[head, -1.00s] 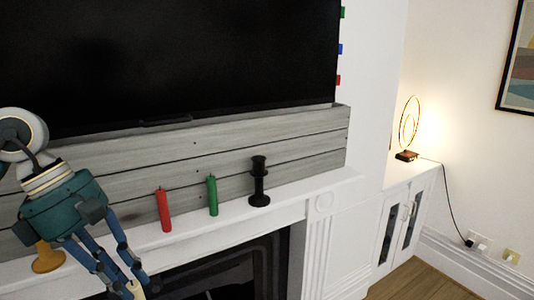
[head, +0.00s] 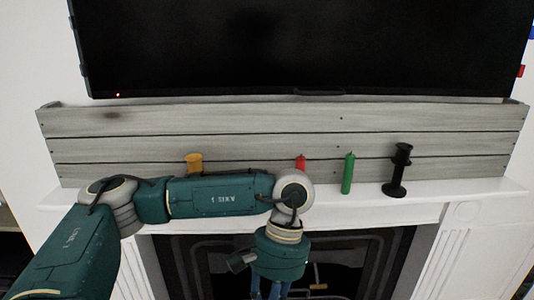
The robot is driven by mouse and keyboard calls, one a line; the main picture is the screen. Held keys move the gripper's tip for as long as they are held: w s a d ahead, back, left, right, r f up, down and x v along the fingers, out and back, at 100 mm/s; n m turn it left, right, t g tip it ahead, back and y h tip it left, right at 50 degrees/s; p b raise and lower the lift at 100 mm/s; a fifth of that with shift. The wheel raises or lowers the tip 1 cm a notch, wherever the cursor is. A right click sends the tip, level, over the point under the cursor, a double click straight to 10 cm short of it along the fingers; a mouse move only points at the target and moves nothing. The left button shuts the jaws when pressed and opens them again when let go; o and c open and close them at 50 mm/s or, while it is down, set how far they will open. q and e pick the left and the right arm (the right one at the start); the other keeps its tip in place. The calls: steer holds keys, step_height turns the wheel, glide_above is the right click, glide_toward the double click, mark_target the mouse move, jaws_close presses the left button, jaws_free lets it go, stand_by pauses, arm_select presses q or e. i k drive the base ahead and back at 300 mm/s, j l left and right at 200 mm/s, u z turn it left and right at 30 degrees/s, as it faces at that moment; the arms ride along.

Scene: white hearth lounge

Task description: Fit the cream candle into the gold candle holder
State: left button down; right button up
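The gold candle holder (head: 193,162) stands on the white mantel at centre left; only its upper part shows above my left forearm, and its base is hidden. My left arm reaches across from the left, and my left gripper (head: 268,291) hangs downward in front of the fireplace opening, to the right of and below the holder. Its blue fingers are cut off by the bottom edge, so the fingertips and anything between them are hidden. The cream candle is not visible now. My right gripper is not in view.
On the mantel are a red candle (head: 300,163), partly hidden by my wrist, a green candle (head: 348,174) and a black candle holder (head: 398,171). A grey plank panel (head: 250,130) stands behind them, under a large television (head: 300,45). The mantel's right end is clear.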

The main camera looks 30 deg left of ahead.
mark_target(195, 162)
steer(key=u, duration=1.35)
steer(key=i+l+u, duration=0.2)
steer(key=u, duration=0.3)
steer(key=i+l+u, duration=0.25)
steer(key=u, duration=0.2)
steer(key=i+l+u, duration=0.1)
steer(key=l+u, duration=0.4)
